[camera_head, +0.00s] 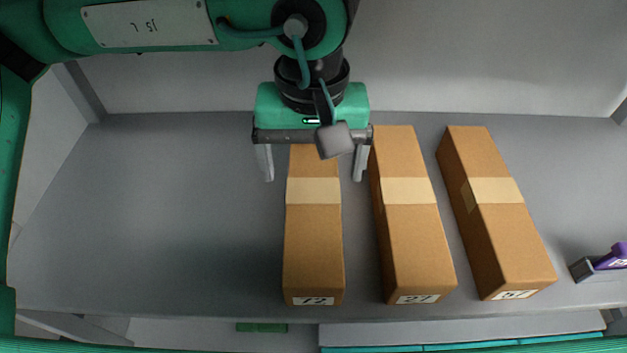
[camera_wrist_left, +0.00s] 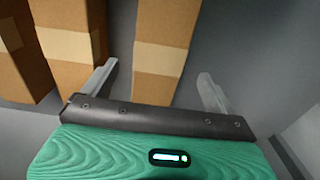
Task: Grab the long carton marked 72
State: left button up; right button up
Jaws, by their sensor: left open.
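The long brown carton (camera_head: 314,245) at the left of a row of three has a number label that looks like 72 or 12; its first digit is hard to read. It lies lengthwise on the grey shelf with a pale tape band around its middle. My left gripper (camera_head: 312,172) is open over its far end, one finger to each side in the picture. The left wrist view shows this carton (camera_wrist_left: 163,45) between the spread fingers (camera_wrist_left: 157,88). No grip on it shows, and the fingers' height against its top is hard to tell. My right gripper is not in view.
A similar carton (camera_head: 416,245) marked 27 lies close on the right, near one finger. Another carton (camera_head: 510,245), seemingly marked 57, lies further right. A purple item in a grey holder (camera_head: 582,269) is at the far right. The shelf's left side is bare.

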aim_at(314, 190)
pick_arm(q)
jog(key=shift+s+f+p, duration=0.2)
jog(key=shift+f+p, duration=0.2)
jog(key=shift+f, duration=0.25)
jog(key=f+p, duration=0.1)
jog(key=f, duration=0.1)
jog(key=f+p, duration=0.2)
jog(key=shift+w, duration=0.2)
jog(key=shift+s+f, duration=0.1)
jog(key=shift+f, duration=0.45)
jog(key=c, duration=1.3)
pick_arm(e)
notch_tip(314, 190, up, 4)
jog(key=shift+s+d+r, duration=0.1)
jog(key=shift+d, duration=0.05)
pick_arm(q)
jog(key=shift+d+r, duration=0.1)
jog(key=shift+r, duration=0.05)
